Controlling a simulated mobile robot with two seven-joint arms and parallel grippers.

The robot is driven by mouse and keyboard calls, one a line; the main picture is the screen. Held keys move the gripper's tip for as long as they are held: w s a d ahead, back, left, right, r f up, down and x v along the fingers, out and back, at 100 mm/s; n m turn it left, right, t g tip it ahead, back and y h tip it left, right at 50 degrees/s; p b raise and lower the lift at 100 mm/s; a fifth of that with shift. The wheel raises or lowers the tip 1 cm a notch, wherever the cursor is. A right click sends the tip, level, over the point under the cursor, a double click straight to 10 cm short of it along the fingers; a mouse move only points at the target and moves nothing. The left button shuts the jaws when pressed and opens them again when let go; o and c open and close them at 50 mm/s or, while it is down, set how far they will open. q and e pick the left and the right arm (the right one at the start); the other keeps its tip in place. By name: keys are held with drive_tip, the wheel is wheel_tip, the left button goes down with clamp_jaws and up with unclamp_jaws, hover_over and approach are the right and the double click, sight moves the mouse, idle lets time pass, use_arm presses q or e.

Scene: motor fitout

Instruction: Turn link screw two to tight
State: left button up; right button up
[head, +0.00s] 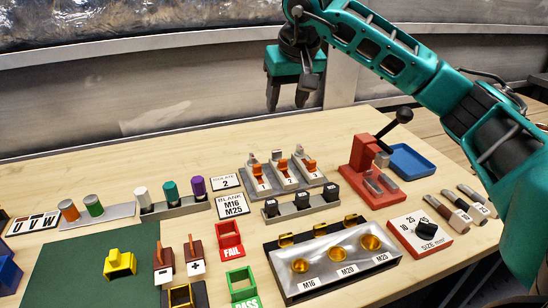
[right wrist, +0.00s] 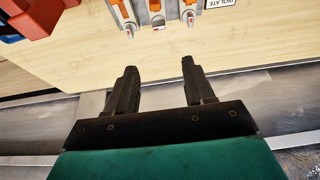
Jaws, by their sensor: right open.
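No part is plainly marked as a link screw, so I cannot tell for certain which one is link screw two. A grey metal unit (head: 264,187) carries three orange levers in numbered bays. Its middle lever (head: 282,166) is by the 2. My left gripper is out of view.
An ISOLATE 2 card (head: 226,182) and a BLANK M16 M25 card (head: 232,206) lie left of the unit. A row of black cubes (head: 302,197) stands in front. A red press (head: 362,158) with a black-knobbed lever stands right. Bare wood lies behind the unit.

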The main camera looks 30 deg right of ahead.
sight(277, 150)
drive_tip(key=b+x, duration=0.1)
drive_tip(key=x, duration=0.4)
drive_tip(key=b+x, duration=0.1)
drive_tip(key=x, duration=0.4)
drive_tip(key=s+b+x, duration=0.1)
drive_tip(key=x, duration=0.4)
drive_tip(key=shift+w+a+f, duration=0.1)
drive_tip(key=shift+a+f, duration=0.1)
drive_tip(key=shift+f, duration=0.1)
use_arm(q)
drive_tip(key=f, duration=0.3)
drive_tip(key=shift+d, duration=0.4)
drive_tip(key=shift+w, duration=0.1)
use_arm(e)
drive_tip(key=shift+c, duration=0.3)
drive_tip(key=shift+c, duration=0.8)
clamp_jaws()
